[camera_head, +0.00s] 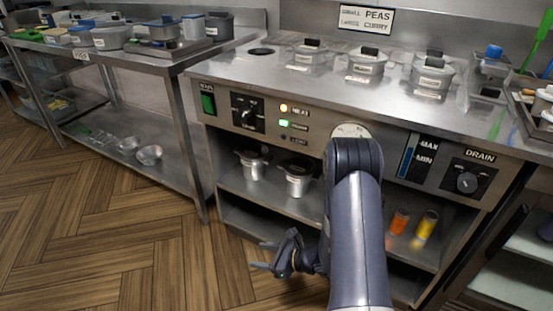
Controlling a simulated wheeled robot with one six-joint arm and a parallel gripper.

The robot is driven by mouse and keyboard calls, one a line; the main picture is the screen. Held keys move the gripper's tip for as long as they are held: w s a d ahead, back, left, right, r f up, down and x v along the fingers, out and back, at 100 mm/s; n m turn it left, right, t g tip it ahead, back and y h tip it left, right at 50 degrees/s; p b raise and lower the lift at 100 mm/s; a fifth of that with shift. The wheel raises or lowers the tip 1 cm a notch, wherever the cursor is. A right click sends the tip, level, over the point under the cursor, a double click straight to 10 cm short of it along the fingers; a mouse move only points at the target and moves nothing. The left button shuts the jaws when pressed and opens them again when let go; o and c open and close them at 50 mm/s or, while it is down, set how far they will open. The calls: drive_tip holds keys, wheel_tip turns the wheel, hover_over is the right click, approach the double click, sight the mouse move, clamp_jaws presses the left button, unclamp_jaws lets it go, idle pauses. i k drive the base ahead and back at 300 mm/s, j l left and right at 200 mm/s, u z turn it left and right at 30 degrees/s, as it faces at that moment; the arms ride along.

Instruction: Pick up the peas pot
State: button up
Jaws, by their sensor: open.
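Several silver lidded pots with black handles and white labels sit in the range's top: one at the left (312,54), one in the middle (365,64) and one at the right (432,77). The labels are too small to read, so I cannot tell which is the peas pot. A wall sign (366,19) behind them reads "SMALL PEAS" and "LARGE CURRY". My gripper (260,256) is open and empty. It points left, low in front of the range's shelves, well below the pots and apart from them.
The range front (330,135) has knobs, lights and a "DRAIN" dial. Two metal pots (299,178) and orange and yellow containers (426,226) stand on its shelf. A steel table (150,58) with tubs is at the left. Wooden floor (100,220) at the lower left is clear.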

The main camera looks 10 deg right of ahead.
sight(253, 171)
drive_tip(key=i+j+z, duration=0.1)
drive_tip(key=z, duration=0.35)
drive_tip(key=i+j+z, duration=0.1)
drive_tip(key=j+z, duration=0.15)
drive_tip(key=z, duration=0.2)
drive_tip(key=j+z, duration=0.25)
drive_tip(key=z, duration=0.2)
drive_tip(key=i+j+z, duration=0.1)
drive_tip(key=j+z, duration=0.15)
drive_tip(key=z, duration=0.2)
drive_tip(key=j+z, duration=0.1)
drive_tip(key=j, duration=0.35)
drive_tip(key=j+z, duration=0.15)
drive_tip(key=j, duration=0.25)
drive_tip(key=k+j+z, duration=0.1)
drive_tip(key=j, duration=0.3)
drive_tip(key=k+j+z, duration=0.1)
drive_tip(key=j, duration=0.3)
drive_tip(key=k+j+z, duration=0.1)
drive_tip(key=j, duration=0.35)
drive_tip(key=k+j+z, duration=0.15)
drive_tip(key=j, duration=0.5)
drive_tip(key=k+j, duration=0.15)
drive_tip(key=j, duration=0.15)
